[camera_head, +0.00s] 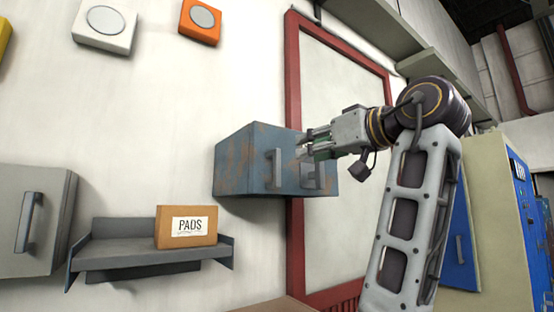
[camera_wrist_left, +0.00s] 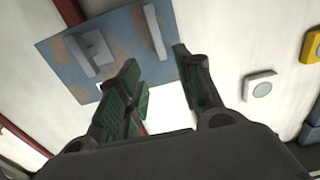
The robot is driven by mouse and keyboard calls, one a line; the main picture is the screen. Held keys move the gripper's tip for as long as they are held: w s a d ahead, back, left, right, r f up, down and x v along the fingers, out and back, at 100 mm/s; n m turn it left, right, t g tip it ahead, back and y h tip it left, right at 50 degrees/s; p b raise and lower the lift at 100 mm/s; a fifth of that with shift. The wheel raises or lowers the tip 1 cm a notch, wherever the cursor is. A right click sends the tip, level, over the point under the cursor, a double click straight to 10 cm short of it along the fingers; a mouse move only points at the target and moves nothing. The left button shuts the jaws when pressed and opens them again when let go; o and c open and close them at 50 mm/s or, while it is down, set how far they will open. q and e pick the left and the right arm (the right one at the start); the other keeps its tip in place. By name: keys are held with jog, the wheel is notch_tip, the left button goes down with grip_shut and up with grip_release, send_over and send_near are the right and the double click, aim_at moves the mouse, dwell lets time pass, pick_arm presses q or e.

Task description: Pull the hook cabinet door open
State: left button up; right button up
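A worn blue-grey wall cabinet (camera_head: 240,165) with rust patches hangs mid-picture in the head view. Its front carries a vertical bar handle (camera_head: 277,171) and a second upright bar (camera_head: 319,172) nearer its right edge. The wrist view shows the cabinet front (camera_wrist_left: 120,50), with one bar handle (camera_wrist_left: 154,32) and a bar on a square plate (camera_wrist_left: 88,52). The door looks shut. My left gripper (camera_head: 302,145) is in front of the cabinet; its fingers (camera_wrist_left: 155,58) are apart with nothing between them. Whether they touch the cabinet is unclear. My right gripper is out of view.
A grey cabinet with a handle (camera_head: 32,222) is at the left. A shelf (camera_head: 130,258) holds a box marked PADS (camera_head: 187,227). White (camera_head: 104,26) and orange (camera_head: 200,20) wall units are above. A red-framed panel (camera_head: 340,90) stands behind my arm.

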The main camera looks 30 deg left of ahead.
aim_at(279, 158)
pick_arm(q)
jog(key=shift+w, duration=0.1)
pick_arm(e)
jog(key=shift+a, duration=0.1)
pick_arm(q)
jog(key=p+x, duration=0.3)
jog(key=x, duration=1)
jog(key=shift+w+a+r+p, duration=0.1)
jog(key=shift+w+a+p, duration=0.05)
jog(key=shift+a+p, duration=0.2)
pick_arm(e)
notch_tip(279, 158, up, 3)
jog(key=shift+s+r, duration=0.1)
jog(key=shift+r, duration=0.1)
pick_arm(q)
jog(key=shift+c, duration=0.3)
grip_shut()
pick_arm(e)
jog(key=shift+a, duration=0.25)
